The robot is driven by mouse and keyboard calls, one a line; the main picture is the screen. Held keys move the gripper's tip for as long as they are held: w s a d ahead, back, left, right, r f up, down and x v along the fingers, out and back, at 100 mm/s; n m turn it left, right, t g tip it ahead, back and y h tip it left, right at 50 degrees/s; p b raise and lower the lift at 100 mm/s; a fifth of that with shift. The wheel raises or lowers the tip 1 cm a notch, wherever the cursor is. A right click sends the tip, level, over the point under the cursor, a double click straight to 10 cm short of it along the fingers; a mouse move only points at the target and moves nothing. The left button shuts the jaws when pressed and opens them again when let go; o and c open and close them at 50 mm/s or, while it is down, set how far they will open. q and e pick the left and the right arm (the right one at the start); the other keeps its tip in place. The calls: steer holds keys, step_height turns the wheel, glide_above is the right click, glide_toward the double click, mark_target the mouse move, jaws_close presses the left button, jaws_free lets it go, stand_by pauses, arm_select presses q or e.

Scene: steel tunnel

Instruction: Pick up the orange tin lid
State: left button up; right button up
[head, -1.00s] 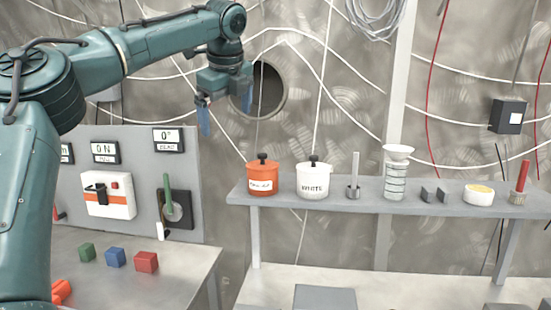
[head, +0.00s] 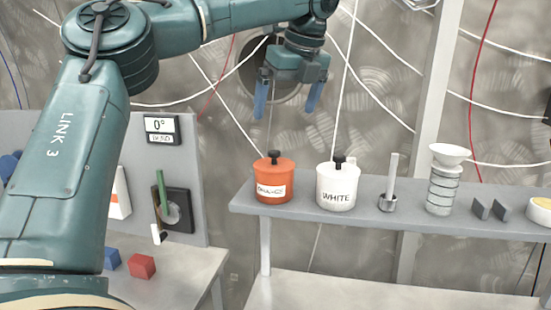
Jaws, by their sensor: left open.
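The orange tin (head: 273,187) stands upright on the grey shelf, with a label on its front. Its orange lid (head: 273,163) sits on top and has a black knob (head: 273,155). My left gripper (head: 287,112) hangs above the orange tin, fingers pointing down, open and empty. Its blue fingertips are apart from the lid, with a clear gap below them. My right gripper is not in view.
A white tin (head: 336,190) with a black knob stands close to the right of the orange tin. Further right on the shelf (head: 300,208) are a rod in a holder (head: 390,190) and a funnel-topped stack (head: 446,182). A panel with a green lever (head: 163,190) stands at left.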

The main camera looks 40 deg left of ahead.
mark_target(275, 151)
arm_select(q)
steer(key=x, duration=0.7)
steer(key=shift+w+a+f, duration=0.1)
steer(key=shift+f, duration=0.1)
steer(key=x, duration=0.5)
steer(key=shift+a+f, duration=0.1)
steer(key=shift+f, duration=0.05)
steer(key=c, duration=0.9)
steer(key=shift+o, duration=0.2)
step_height(275, 151, up, 10)
steer(key=shift+r, duration=0.1)
